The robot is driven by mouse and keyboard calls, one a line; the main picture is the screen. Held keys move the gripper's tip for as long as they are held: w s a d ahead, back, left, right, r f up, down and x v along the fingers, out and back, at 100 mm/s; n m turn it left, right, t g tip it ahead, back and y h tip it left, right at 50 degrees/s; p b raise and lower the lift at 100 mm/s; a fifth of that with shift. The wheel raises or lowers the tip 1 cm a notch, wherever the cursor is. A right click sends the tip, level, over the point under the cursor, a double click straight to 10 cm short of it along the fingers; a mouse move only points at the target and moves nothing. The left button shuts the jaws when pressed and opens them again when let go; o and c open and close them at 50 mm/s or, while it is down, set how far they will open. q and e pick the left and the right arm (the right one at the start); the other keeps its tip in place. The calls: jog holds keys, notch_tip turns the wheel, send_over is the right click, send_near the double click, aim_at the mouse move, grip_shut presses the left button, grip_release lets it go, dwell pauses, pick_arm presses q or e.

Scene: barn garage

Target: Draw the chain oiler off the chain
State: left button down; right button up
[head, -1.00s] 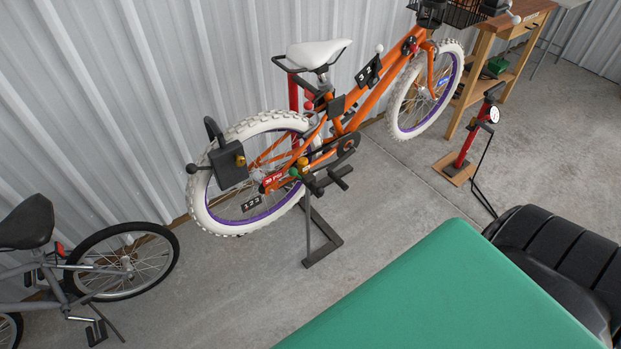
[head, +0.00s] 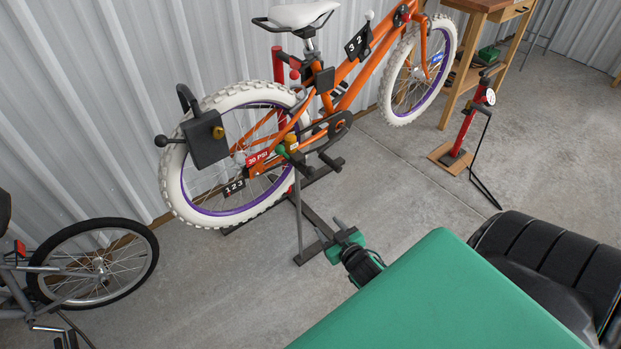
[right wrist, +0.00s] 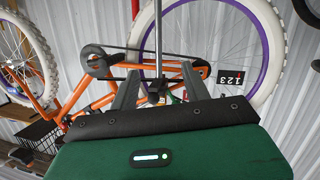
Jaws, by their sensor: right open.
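The orange bike (head: 352,88) is held raised on a dark stand, and its chain runs low beside the rear wheel. A small yellow and green item (head: 291,144), which looks like the chain oiler, sits at the chain near the rear hub; its exact contact is too small to tell. My right gripper (head: 338,236) is low in front of the stand, below and to the right of that item, apart from it. In the right wrist view its two fingers (right wrist: 158,84) are spread, with no held object visible between them. My left gripper is out of view.
A dark lock box (head: 206,142) hangs at the rear wheel. The stand's upright (head: 298,215) and foot are close to my right gripper. A red floor pump (head: 468,125) and wooden bench (head: 455,75) stand right. A grey bike (head: 95,265) is at left.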

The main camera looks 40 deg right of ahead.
aim_at(313, 174)
notch_tip(313, 174, up, 10)
jog(key=w+d+t+b, duration=0.2)
jog(key=t, duration=0.1)
jog(key=w, duration=0.4)
jog(key=w+d, duration=0.1)
jog(key=w, duration=0.3)
jog(key=w+d, duration=0.1)
jog(key=w, duration=0.3)
jog(key=shift+w+f+b, duration=0.15)
jog(key=shift+b, duration=0.15)
jog(key=shift+w, duration=0.2)
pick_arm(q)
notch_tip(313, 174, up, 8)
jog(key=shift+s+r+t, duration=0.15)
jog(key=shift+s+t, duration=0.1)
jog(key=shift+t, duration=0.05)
pick_arm(e)
jog(key=shift+w, duration=0.1)
jog(key=shift+c, duration=0.5)
